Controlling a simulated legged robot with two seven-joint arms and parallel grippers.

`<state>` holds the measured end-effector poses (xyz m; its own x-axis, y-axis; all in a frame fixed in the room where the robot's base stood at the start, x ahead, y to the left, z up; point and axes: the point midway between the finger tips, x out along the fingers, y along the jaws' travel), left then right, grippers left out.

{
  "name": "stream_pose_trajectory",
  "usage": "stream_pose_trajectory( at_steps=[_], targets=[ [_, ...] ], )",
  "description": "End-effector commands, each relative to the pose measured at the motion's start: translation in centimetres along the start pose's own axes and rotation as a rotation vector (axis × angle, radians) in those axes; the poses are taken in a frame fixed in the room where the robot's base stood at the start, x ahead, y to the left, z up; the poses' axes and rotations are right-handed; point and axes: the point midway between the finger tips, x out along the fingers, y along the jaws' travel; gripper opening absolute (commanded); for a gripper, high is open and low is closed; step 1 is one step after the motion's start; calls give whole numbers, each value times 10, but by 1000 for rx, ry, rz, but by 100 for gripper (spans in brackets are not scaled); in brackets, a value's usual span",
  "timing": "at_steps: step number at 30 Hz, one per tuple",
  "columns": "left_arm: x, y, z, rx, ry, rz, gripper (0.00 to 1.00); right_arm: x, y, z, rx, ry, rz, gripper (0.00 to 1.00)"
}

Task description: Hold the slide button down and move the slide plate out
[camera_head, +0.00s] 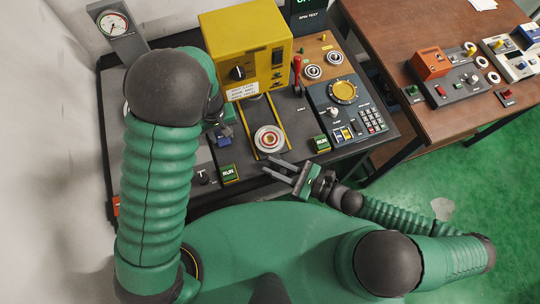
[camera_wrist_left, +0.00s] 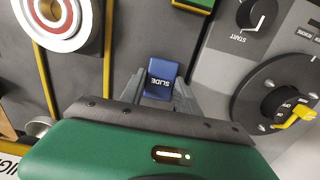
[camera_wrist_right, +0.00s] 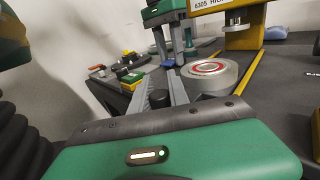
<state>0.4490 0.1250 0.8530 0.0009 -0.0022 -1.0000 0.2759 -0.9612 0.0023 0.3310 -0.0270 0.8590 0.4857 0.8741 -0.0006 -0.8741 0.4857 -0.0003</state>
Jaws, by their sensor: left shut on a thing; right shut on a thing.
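The blue slide button (camera_wrist_left: 162,76), marked SLIDE, is between the fingertips of my left gripper (camera_wrist_left: 160,88) in the left wrist view. In the right wrist view my left gripper (camera_wrist_right: 168,50) points down at the button (camera_wrist_right: 168,63). How far the button is pressed cannot be told. The slide plate lies between yellow rails under a grey ring with a red-and-white top (camera_head: 268,139); the ring hides much of it. My right gripper (camera_head: 279,167) reaches in at the rails' near end. In the right wrist view its fingers (camera_wrist_right: 159,92) are shut on a black knob (camera_wrist_right: 158,98).
A yellow press housing (camera_head: 246,45) stands behind the ring. Green RUN buttons (camera_head: 229,173) sit on either side of the rails. A dark panel with a yellow dial (camera_head: 343,91) is to the right. A brown table (camera_head: 400,40) stands further right.

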Motion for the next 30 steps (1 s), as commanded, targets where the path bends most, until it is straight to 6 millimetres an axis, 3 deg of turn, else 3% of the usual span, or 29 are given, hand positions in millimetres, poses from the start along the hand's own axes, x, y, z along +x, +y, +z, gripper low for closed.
stream_pose_trajectory(
  at_steps=[7,8,12,26,30],
  targets=[
    [1,0,0,-1,1,-1,0,-1,2,0,0,0,2,0],
    [1,-1,0,-1,1,-1,0,-1,2,0,0,0,2,24],
    [1,-1,0,-1,1,-1,0,-1,2,0,0,0,2,42],
    [0,0,0,0,0,1,0,-2,1,0,0,0,2,43],
    [0,1,1,0,-1,1,0,-17,1,-1,-1,5,0,43]
  ],
)
